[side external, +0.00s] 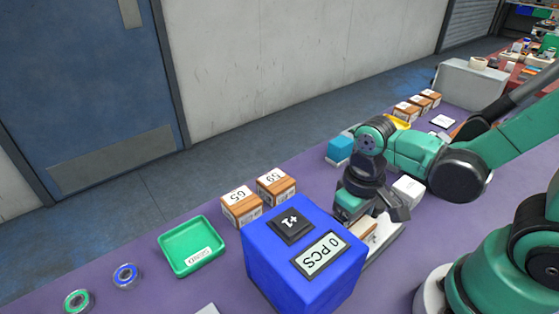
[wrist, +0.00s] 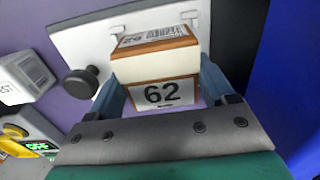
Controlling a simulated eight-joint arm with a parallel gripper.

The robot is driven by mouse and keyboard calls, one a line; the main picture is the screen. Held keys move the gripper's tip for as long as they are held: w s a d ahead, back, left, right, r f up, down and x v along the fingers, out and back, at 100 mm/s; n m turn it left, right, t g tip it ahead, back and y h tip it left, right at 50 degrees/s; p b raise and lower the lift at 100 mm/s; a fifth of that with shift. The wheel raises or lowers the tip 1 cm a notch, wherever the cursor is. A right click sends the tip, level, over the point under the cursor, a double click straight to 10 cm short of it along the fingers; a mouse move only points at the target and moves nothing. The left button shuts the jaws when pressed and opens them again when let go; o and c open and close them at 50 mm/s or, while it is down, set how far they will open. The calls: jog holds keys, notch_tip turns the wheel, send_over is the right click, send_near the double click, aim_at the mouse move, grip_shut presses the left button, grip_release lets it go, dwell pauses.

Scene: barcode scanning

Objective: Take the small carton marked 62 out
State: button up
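The small carton marked 62 (wrist: 168,93) is a white box with brown edges and a barcode label on another face. In the wrist view it sits between the two blue-grey fingers of my gripper (wrist: 158,72), one along each side. The fingers are close to its sides, but I cannot tell whether they press on it. A white plate (wrist: 90,42) lies behind it. In the side view, my gripper (side external: 371,220) points down over the white device (side external: 388,240) behind the blue counter box. Only part of the carton (side external: 361,229) shows there.
The blue counter box (side external: 290,250), reading 0 PCS, stands close to my gripper. Cartons marked 65 (side external: 240,208) and 59 (side external: 276,187) stand beyond it. A green tray (side external: 190,246) lies to the left. A white box (side external: 408,190) is on the gripper's right.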

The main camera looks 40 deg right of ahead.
jog(key=shift+c, duration=1)
jog(key=shift+r, duration=0.1)
